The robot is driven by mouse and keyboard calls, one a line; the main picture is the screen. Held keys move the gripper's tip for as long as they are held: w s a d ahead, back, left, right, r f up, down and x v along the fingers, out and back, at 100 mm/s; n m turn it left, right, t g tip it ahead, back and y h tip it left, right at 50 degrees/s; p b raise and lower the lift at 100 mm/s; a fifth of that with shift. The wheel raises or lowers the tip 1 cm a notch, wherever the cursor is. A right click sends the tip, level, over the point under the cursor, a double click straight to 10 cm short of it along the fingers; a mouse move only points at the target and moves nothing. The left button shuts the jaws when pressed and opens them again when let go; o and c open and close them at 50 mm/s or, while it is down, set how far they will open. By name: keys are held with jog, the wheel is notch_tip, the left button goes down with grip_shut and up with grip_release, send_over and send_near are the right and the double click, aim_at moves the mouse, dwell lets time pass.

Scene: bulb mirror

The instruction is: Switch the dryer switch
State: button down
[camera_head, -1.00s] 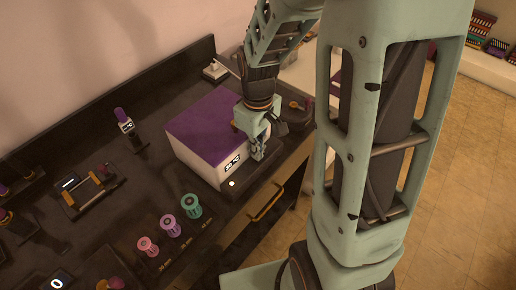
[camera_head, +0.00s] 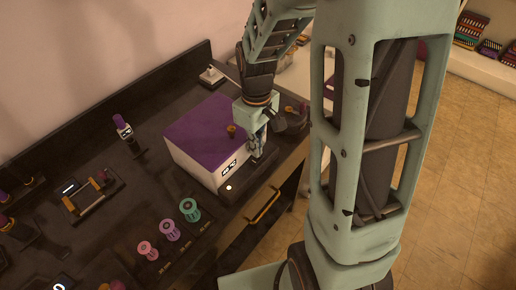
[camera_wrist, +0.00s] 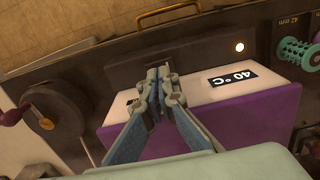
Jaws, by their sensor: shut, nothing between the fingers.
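The dryer (camera_head: 207,128) is a white box with a purple top and a round brass knob on it. Its front face carries a display, which reads 40 °C in the wrist view (camera_wrist: 232,78). My gripper (camera_head: 257,153) is at the right end of this front face, pointing down. In the wrist view my gripper (camera_wrist: 159,76) is shut and empty, its tips over the front edge of the dryer, left of the display. A small dark part (camera_wrist: 131,99) shows on the front face beside the fingers, perhaps the switch. I cannot tell whether the fingers touch it.
A lit white button or lamp (camera_head: 228,187) sits on the dark base before the dryer. Pink, purple and teal spools (camera_head: 189,209) stand to the left. A brass drawer handle (camera_head: 265,203) is on the bench front. A dark round device (camera_wrist: 62,115) stands close beside the dryer.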

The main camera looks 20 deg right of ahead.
aim_at(252, 163)
notch_tip(252, 163, up, 12)
jog(key=s+a, duration=0.1)
jog(key=shift+a, duration=0.25)
jog(key=shift+s, duration=0.1)
